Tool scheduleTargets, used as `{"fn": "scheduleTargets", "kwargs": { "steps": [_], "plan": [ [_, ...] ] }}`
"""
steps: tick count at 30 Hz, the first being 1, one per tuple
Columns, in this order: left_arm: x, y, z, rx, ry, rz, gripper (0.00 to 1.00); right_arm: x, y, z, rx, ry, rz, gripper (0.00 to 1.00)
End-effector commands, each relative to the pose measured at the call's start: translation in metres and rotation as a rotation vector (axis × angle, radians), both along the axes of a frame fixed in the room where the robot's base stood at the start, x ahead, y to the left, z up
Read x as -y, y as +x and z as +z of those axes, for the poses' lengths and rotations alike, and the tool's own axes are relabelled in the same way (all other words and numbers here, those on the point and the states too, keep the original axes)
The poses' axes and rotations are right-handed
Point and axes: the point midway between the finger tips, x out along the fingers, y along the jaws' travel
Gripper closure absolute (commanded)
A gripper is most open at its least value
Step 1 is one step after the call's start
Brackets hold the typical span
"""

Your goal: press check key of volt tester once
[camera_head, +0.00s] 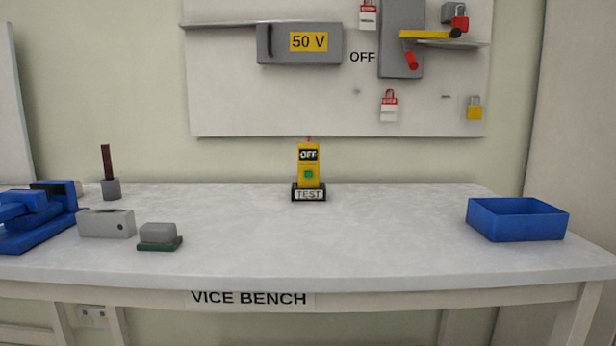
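The yellow volt tester (309,166) stands upright in a black stand (323,188) labelled "TEST", at the back middle of the bench. Its dark display reads "OFF". A green key (308,174) shows on its front below the display. A small red tip sticks up from its top. Neither of my grippers shows in the head view, and nothing touches the tester.
The white bench (330,240) is clear in front of the tester. A blue vice (35,218), a grey block (106,223) and a grey-green block (159,235) are at left. A blue tray (517,220) is at right. A panel (270,100) hangs behind.

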Motion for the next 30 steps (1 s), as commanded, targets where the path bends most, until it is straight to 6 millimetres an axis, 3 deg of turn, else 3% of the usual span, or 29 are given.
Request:
{"fn": "scheduleTargets", "kwargs": {
  "steps": [1, 7, 30],
  "plan": [
    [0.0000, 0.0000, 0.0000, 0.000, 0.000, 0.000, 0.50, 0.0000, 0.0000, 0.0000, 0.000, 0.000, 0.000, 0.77],
    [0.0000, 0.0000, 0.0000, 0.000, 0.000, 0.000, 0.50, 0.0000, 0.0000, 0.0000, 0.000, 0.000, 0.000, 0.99],
    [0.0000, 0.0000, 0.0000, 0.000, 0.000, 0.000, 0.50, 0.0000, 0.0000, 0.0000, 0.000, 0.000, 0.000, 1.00]
  ]
}}
